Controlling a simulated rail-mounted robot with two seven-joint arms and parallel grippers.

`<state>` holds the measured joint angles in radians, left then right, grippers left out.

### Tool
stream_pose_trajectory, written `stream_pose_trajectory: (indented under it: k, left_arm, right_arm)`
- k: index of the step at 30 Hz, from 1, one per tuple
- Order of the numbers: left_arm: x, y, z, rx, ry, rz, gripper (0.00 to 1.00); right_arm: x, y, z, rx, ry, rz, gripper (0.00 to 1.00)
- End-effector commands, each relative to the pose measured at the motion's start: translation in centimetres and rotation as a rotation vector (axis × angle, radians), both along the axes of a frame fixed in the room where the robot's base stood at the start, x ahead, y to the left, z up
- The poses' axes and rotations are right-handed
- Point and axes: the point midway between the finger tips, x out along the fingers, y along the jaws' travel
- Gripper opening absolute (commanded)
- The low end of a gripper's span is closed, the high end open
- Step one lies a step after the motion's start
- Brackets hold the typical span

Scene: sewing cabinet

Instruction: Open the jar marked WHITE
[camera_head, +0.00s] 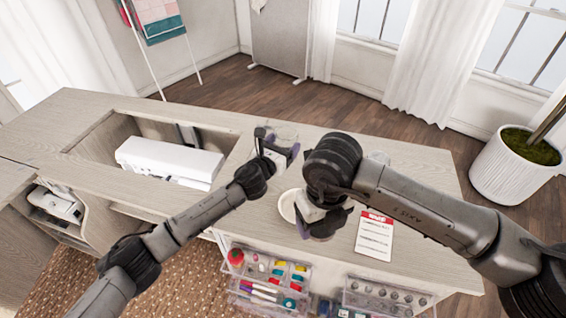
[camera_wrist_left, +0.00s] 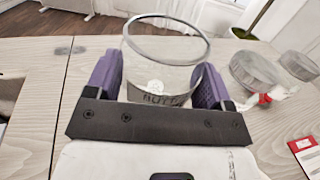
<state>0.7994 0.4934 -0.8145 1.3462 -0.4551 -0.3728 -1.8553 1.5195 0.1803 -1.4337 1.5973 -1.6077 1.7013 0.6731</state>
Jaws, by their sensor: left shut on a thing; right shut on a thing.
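My left gripper (camera_head: 275,143) is shut around a clear glass jar (camera_head: 285,134) on the cabinet top. In the left wrist view the jar (camera_wrist_left: 166,62) stands between the purple finger pads. Its round top rim shows with no lid on it. My right gripper (camera_head: 322,226) is shut, low over the cabinet top beside a round white dish (camera_head: 289,206). What it holds is mostly hidden by its own fingers and wrist.
A white sewing machine (camera_head: 170,160) lies in the cabinet recess at left. A red-headed card (camera_head: 375,236) lies right of my right gripper. Clear organisers (camera_head: 268,272) hang at the front edge. Other round clear jars (camera_wrist_left: 254,70) stand right of the held jar, near a red-and-white item (camera_wrist_left: 270,96).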

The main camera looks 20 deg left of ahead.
Motion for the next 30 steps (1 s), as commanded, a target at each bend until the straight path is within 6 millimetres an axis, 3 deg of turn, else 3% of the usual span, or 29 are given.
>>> stream_pose_trajectory:
  k: [5,13,27,28,30]
  left_arm:
    - [0.0,0.0,-1.3,0.001,-0.002,-0.001,0.09]
    - [0.0,-0.1,-5.1,-0.001,-0.002,-0.001,0.09]
    - [0.0,0.0,-5.6,0.000,-0.002,0.000,0.09]
    - [0.0,0.0,-5.6,0.000,-0.001,0.000,0.77]
    - [0.0,0.0,-5.6,0.000,-0.001,0.000,0.84]
  right_arm:
    - [0.0,0.0,-0.9,0.000,0.000,0.000,0.40]
    - [0.0,0.0,-3.3,0.000,0.000,0.000,0.40]
    - [0.0,0.0,-3.4,0.000,0.000,0.000,0.40]
    - [0.0,0.0,-3.4,0.000,0.000,0.000,0.40]
    - [0.0,0.0,-3.3,0.000,0.000,0.000,0.40]
